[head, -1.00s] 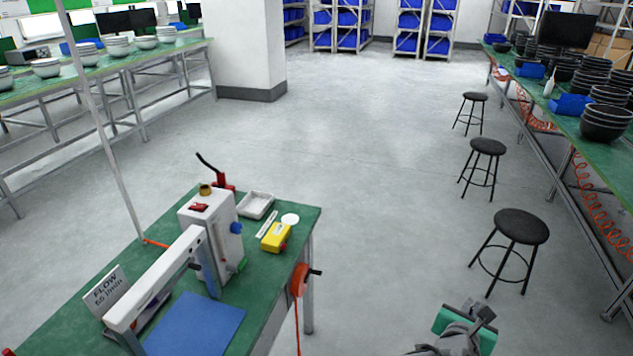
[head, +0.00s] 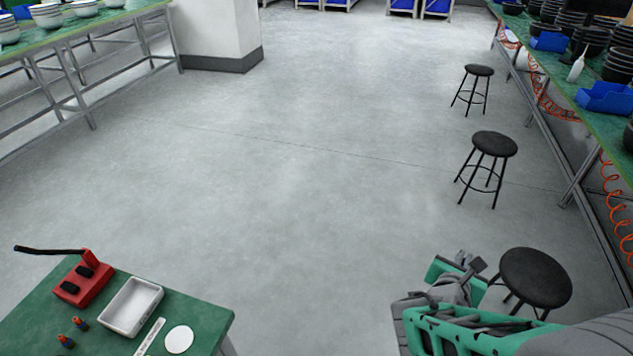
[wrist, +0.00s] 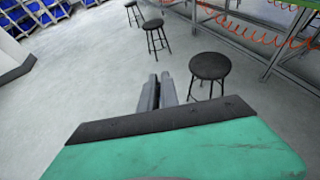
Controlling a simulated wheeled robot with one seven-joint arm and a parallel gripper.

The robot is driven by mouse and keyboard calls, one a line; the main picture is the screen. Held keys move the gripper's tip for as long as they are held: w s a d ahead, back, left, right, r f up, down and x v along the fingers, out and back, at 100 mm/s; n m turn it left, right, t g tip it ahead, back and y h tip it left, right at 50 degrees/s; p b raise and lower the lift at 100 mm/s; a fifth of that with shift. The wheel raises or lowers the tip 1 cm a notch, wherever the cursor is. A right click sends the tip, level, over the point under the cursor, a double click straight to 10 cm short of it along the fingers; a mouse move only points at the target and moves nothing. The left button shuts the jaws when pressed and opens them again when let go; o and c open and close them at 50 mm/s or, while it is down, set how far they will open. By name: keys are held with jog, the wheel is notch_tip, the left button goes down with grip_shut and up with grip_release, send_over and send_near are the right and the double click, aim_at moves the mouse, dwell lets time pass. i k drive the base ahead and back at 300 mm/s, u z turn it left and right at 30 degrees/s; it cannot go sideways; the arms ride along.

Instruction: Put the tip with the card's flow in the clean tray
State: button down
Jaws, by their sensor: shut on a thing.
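A white tray (head: 132,307) lies on the green table at the lower left of the head view. Two small dark tips with orange parts, a front one (head: 66,341) and a rear one (head: 80,322), stand left of it. My gripper (head: 474,268) is over open floor, well right of the table. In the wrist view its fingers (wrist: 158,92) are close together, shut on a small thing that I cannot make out. The flow card is out of view.
Black stools, the nearest (head: 535,278) by my arm, stand along the right bench. The middle floor is clear.

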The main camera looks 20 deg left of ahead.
aim_at(135, 307)
jog(key=i, duration=0.45)
jog(key=u, duration=4.5)
jog(key=i, duration=0.5)
jog(key=u, duration=0.05)
